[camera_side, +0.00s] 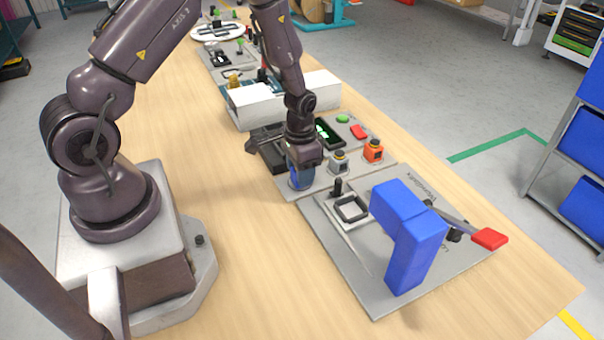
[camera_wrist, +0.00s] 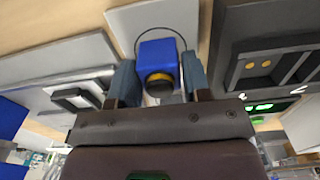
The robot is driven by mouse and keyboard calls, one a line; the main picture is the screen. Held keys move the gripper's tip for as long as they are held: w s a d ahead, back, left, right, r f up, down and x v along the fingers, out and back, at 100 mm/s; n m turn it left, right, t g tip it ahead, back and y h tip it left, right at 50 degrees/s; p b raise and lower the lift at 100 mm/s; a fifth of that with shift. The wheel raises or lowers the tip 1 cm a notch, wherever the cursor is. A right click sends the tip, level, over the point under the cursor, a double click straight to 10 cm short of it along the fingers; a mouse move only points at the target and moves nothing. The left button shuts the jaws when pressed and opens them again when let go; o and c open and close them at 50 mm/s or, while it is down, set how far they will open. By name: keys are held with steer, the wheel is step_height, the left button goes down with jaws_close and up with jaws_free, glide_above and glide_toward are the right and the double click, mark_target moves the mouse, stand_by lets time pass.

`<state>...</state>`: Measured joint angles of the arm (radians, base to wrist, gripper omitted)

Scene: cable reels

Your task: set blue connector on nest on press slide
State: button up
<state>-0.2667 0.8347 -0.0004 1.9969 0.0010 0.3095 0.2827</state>
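The blue connector (camera_side: 301,180) is under my gripper (camera_side: 302,172) in the side view, in line with a grey and an orange one. In the wrist view the blue connector (camera_wrist: 158,55), with its dark round end, lies between the two fingers of my gripper (camera_wrist: 158,80). Both fingers appear to touch its sides. Whether its underside touches the plate is hidden. The nest (camera_side: 351,209), a dark square frame on the pale press slide (camera_side: 366,238), is empty, right of and nearer the camera than my gripper. A blue press block stands beside it.
The blue press block (camera_side: 412,235) has a red-tipped lever (camera_side: 489,239). The grey connector (camera_side: 338,163) and orange connector (camera_side: 373,151) stand close to my gripper. A dark upright knob (camera_side: 338,188) is beside the nest. A white box (camera_side: 285,103) stands behind.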

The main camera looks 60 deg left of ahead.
steer(key=c, duration=0.5)
step_height(320, 180, up, 8)
steer(key=shift+f, duration=0.2)
steer(key=w+d, duration=0.1)
steer(key=d, duration=0.3)
steer(key=w+d, duration=0.2)
steer(key=d, duration=0.3)
steer(key=w+d, duration=0.2)
steer(key=d, duration=0.2)
steer(key=shift+d+f, duration=0.1)
steer(key=shift+d, duration=0.15)
steer(key=shift+f, duration=2)
